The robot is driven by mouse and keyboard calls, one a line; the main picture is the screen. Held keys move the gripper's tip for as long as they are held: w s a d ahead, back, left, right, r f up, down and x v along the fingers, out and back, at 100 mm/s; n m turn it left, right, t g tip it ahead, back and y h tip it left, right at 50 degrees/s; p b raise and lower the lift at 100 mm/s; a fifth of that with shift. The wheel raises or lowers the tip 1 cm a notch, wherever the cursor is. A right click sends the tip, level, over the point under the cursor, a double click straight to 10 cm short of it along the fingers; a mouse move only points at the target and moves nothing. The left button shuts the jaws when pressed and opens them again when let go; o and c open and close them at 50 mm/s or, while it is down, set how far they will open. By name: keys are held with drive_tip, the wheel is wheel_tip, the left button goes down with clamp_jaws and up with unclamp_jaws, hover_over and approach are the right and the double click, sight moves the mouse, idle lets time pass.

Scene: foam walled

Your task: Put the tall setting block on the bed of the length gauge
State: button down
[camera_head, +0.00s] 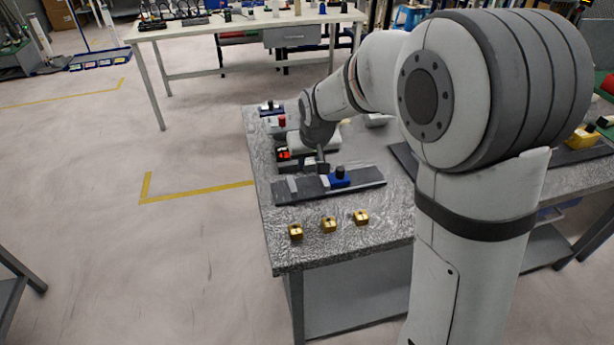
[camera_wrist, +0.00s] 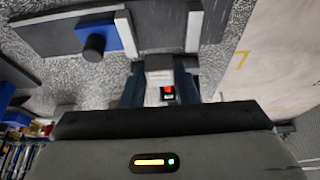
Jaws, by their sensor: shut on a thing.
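The length gauge's dark bed (camera_head: 358,179) lies across the front of the bench. It carries a blue slide (camera_head: 339,181) with a black knob and upright light grey faces. In the wrist view the blue slide (camera_wrist: 95,40) is at the top, with bare bed (camera_wrist: 160,27) between two pale faces (camera_wrist: 193,27). My gripper (camera_head: 322,168) is just behind and above the gauge. In the wrist view my gripper (camera_wrist: 160,80) is shut on a grey block (camera_wrist: 158,64), which I take as the tall setting block. Its lower end is hard to make out.
Several small brass blocks (camera_head: 329,225) stand in front of the gauge. A black box with a red display (camera_head: 283,154) stands behind it to the left. The bench (camera_head: 262,172) has a free left edge.

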sight(308, 185)
drive_tip(key=shift+f, duration=3.05)
drive_tip(key=shift+f, duration=0.15)
drive_tip(key=c, duration=1.4)
unclamp_jaws()
